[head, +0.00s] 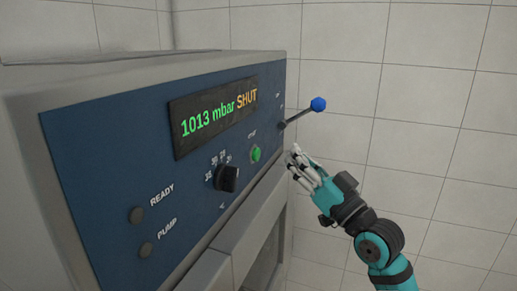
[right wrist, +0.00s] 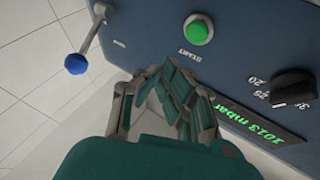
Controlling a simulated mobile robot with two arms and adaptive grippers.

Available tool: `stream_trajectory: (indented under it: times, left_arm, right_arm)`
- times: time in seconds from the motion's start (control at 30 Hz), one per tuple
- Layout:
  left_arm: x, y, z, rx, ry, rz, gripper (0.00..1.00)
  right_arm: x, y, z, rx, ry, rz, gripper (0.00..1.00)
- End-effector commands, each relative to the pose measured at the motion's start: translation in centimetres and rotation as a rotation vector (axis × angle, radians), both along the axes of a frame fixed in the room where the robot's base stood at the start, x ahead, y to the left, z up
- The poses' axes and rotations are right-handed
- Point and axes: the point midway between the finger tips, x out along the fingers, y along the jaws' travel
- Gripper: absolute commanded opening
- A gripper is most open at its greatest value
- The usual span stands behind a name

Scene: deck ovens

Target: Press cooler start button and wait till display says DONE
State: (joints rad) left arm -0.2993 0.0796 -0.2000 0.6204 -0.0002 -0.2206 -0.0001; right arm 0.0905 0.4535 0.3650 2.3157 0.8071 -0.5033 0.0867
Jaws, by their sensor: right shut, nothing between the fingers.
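The cooler's blue front panel (head: 100,160) fills the left and middle of the head view. Its display (head: 215,112) reads "1013 mbar SHUT". The green start button (head: 255,153) sits below the display's right end, and in the right wrist view the button (right wrist: 199,30) shows with the word START beside it. My right gripper (head: 293,158) is shut and empty, just right of the button and apart from it. In the right wrist view its fingers (right wrist: 170,90) are close to the panel, beside the button. My left gripper is not in view.
A black dial (head: 227,178) with numbers sits left of the button. A lever with a blue knob (head: 318,104) sticks out at the panel's right edge. The READY lamp (head: 136,214) and PUMP lamp (head: 146,249) look dark. A tiled wall stands behind; the right side is free.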

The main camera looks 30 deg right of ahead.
Motion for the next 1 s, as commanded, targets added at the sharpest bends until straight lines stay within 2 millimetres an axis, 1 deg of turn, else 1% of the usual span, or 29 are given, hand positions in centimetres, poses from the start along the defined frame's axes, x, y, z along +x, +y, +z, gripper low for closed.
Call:
stream_trajectory:
  times: [0.03, 0.2, 0.4, 1.0]
  left_arm:
    - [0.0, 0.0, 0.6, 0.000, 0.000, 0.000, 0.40]
    - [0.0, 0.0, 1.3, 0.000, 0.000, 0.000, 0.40]
    - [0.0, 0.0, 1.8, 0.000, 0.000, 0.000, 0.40]
    - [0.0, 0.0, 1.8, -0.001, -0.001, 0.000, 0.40]
  right_arm:
    - [0.6, 0.5, 0.3, 0.005, -0.002, 0.001, 0.00]
    - [2.2, 1.8, 0.2, 0.003, 0.000, 0.000, 0.00]
    - [3.3, 2.8, 0.1, 0.001, -0.001, -0.001, 0.00]
    - [3.5, 3.0, 0.0, 0.000, 0.000, -0.001, 0.00]
